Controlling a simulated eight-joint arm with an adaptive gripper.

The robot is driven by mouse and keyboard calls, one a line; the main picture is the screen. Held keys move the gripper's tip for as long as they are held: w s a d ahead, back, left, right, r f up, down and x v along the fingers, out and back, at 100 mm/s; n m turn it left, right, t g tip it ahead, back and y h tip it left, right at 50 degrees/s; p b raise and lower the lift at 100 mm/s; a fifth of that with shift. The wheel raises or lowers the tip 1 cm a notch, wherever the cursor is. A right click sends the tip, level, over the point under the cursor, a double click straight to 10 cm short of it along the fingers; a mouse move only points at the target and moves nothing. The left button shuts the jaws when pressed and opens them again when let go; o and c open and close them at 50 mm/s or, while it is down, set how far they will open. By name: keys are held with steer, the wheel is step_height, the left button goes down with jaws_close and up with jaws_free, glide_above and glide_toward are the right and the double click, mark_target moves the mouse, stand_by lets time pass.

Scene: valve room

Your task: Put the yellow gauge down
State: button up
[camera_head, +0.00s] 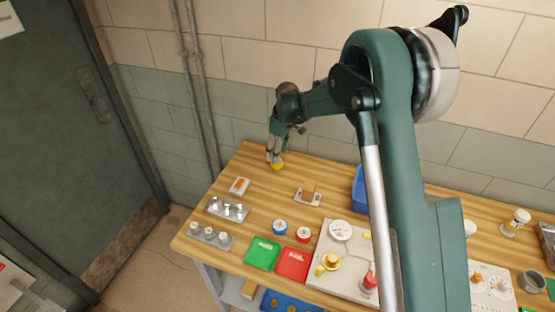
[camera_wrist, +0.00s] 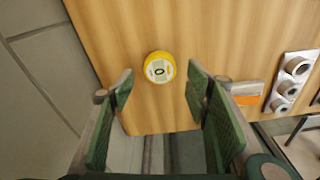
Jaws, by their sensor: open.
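The yellow gauge (camera_wrist: 160,68) is a small round piece with a pale face and a dark mark. In the wrist view it rests on the wooden table, just beyond and between my fingertips. My gripper (camera_wrist: 160,85) is open, with one green-padded finger on each side and clear gaps to the gauge. In the head view my gripper (camera_head: 273,155) points down at the table's far left part, and the yellow gauge (camera_head: 277,167) shows at its fingertips, partly hidden by them.
On the wooden table (camera_head: 262,200), a white block with an orange top (camera_head: 239,186), a small bracket (camera_head: 308,195) and a metal holder (camera_head: 228,209) stand nearby. Green (camera_head: 263,253) and red (camera_head: 293,263) trays lie toward the front. A blue bin (camera_head: 360,190) stands right. Bare wood surrounds the gauge.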

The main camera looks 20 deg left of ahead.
mark_target(281, 163)
steer(key=shift+d+r, duration=0.2)
steer(key=shift+r, duration=1.15)
steer(key=shift+d+r, duration=0.15)
steer(key=shift+r, duration=1.15)
steer(key=s+d+r+m+t, duration=0.1)
steer(key=s+d+r+m, duration=0.15)
steer(key=d+r, duration=0.6)
steer(key=s+d+r+m+t, duration=0.1)
steer(key=s+d+r+m, duration=0.15)
steer(key=d+r, duration=0.6)
steer(key=s+d+r+m+t, duration=0.1)
steer(key=s+d+r+m, duration=0.15)
steer(key=s+d, duration=0.4)
steer(key=s+d+r+m, duration=0.1)
steer(key=s+d+r, duration=0.25)
steer(key=d, duration=0.65)
steer(key=s+d+f+m+t, duration=0.2)
steer(key=s+d+m, duration=0.1)
steer(key=s+d, duration=0.7)
steer(key=s+d+f+m+t+h, duration=0.1)
steer(key=s+d+m, duration=0.3)
steer(key=s+d, duration=0.6)
steer(key=s+f+t, duration=0.1)
steer(key=s, duration=0.5)
steer(key=shift+s, duration=0.25)
